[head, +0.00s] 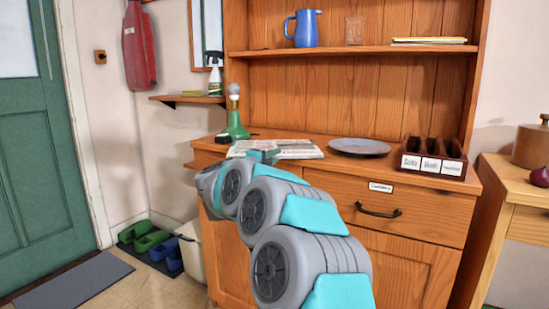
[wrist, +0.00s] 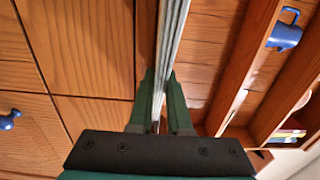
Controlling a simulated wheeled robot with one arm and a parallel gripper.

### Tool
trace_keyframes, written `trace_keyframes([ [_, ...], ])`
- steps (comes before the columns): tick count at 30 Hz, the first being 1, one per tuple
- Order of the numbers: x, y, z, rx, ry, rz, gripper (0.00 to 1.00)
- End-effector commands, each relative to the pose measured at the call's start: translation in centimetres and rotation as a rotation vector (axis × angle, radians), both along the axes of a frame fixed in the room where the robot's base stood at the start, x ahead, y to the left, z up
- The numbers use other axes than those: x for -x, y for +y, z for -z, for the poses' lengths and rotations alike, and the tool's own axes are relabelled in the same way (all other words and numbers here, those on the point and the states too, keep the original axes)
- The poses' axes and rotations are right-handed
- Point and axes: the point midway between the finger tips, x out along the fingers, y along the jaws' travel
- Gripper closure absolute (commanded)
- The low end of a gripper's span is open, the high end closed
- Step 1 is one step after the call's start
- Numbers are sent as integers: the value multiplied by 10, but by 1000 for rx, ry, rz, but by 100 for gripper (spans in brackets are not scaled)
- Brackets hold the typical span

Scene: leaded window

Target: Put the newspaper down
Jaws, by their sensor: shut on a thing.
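The newspaper (head: 300,150) is a flat, pale printed sheaf, level at the dresser's counter top, left of the plate. In the wrist view it shows edge-on as a pale layered strip (wrist: 170,40) between the green fingers. My gripper (wrist: 162,90) is shut on its near edge. In the head view my arm reaches over to the counter's front edge and hides part of the gripper and of the paper's near side. The dresser counter (head: 330,168) is wooden; whether the paper rests on it or hovers just above, I cannot tell.
A green-based bottle-shaped object (head: 235,125) stands close behind the paper's left end. A grey plate (head: 360,146) lies to its right, then a labelled wooden sorter (head: 432,160). A shelf above holds a blue jug (head: 304,28) and a glass (head: 355,30).

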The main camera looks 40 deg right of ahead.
Motion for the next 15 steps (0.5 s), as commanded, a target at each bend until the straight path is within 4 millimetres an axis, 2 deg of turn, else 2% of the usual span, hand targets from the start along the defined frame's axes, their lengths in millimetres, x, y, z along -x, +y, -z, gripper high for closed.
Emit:
trace_keyframes([
  [11, 0, 0, 4, 1, -3, 1, 100],
  [12, 0, 0, 2, 0, -2, 1, 80],
  [15, 0, 0, 2, 1, -2, 1, 68],
])
